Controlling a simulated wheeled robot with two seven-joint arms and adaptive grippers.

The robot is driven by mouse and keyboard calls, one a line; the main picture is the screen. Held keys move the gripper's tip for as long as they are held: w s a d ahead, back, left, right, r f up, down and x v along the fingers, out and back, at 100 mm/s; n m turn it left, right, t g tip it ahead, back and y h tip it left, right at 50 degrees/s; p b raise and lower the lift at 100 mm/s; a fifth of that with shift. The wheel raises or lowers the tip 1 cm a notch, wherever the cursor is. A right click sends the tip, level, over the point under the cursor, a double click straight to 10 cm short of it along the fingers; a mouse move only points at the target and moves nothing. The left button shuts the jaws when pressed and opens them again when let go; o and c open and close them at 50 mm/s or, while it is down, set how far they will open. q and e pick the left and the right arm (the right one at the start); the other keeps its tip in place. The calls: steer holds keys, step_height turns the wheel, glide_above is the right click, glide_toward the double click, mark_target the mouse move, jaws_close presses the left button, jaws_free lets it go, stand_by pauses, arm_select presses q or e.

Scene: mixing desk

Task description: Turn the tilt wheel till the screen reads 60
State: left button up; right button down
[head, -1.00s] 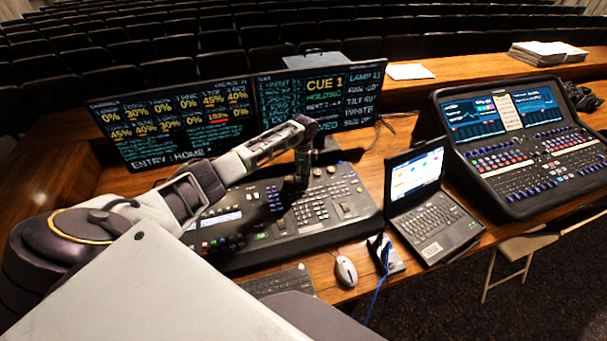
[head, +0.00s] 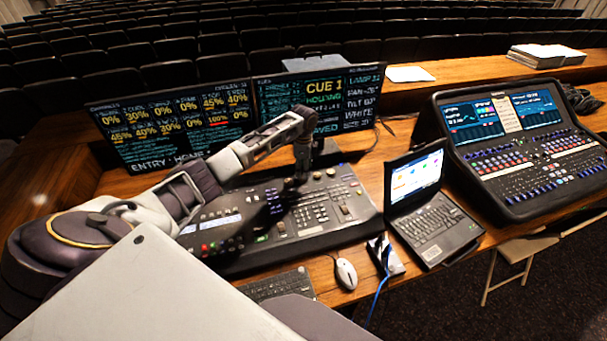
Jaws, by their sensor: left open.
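The lighting console (head: 345,232) lies on the desk with keys, faders and several small round knobs or wheels (head: 331,172) toward its right side. I cannot tell which is the tilt wheel; it may be hidden by my gripper. The right monitor (head: 322,92) shows CUE 1 and a column with a TILT line (head: 359,103) at its right; its number is too blurred to read surely. My left gripper (head: 291,188) points down over the console's upper middle, open, at or just above the panel. Contact with a wheel cannot be made out. My right gripper is not in view.
A left monitor (head: 180,125) stands behind the console. A laptop (head: 432,228), a mouse (head: 346,273) and a keyboard (head: 275,285) lie to the right and front. A large mixing desk (head: 525,150) stands at far right. Papers (head: 410,74) lie on the back ledge.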

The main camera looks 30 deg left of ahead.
arm_select(q)
step_height(320, 180, up, 8)
steer(key=shift+f, duration=0.25)
steer(key=shift+d+f, duration=0.1)
stand_by(0.7)
